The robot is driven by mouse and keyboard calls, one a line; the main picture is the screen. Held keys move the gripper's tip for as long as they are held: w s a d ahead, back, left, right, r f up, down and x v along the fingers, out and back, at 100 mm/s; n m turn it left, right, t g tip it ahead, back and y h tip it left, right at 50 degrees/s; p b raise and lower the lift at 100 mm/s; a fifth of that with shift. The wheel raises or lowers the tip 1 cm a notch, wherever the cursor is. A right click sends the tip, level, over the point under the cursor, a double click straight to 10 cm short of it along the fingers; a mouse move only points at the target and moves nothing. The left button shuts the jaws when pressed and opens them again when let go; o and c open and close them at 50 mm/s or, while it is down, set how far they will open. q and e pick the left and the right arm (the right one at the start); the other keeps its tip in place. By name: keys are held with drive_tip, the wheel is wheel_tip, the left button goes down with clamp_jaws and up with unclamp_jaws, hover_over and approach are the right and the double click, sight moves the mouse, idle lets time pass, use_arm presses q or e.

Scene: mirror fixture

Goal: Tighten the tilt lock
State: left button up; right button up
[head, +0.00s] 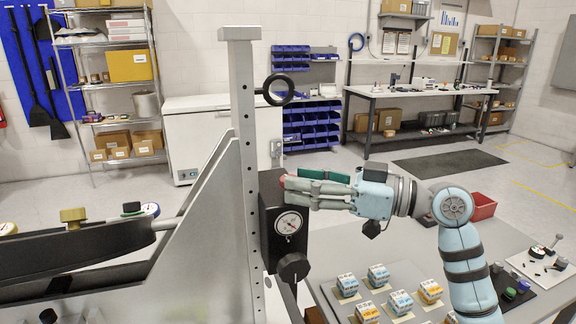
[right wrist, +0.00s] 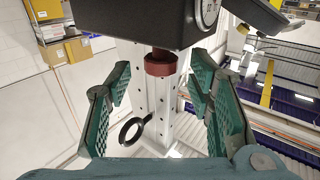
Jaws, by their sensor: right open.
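A black block (head: 268,222) sits on the upright, perforated metal post (head: 243,110) in the head view. It carries a round white dial (head: 289,223) and a black knob (head: 293,267) below. A dark red knob (right wrist: 160,63) projects beside the block in the right wrist view; only a bit of red shows at my fingertips in the head view. Which part is the tilt lock cannot be told for certain. My right gripper (head: 292,186) is open, its green-padded fingers on either side of the red knob, apparently apart from it. My left gripper is not in view.
A black ring handle (head: 279,90) sticks out from the post above my right gripper. A round dark part with a brass knob (head: 74,217) lies left of the slanted metal plate (head: 195,230). A table (head: 380,245) with several small boxes is below my right arm.

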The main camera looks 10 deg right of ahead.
drive_tip(key=x, duration=0.2)
drive_tip(key=shift+w+a, duration=0.25)
drive_tip(key=shift+a, duration=0.25)
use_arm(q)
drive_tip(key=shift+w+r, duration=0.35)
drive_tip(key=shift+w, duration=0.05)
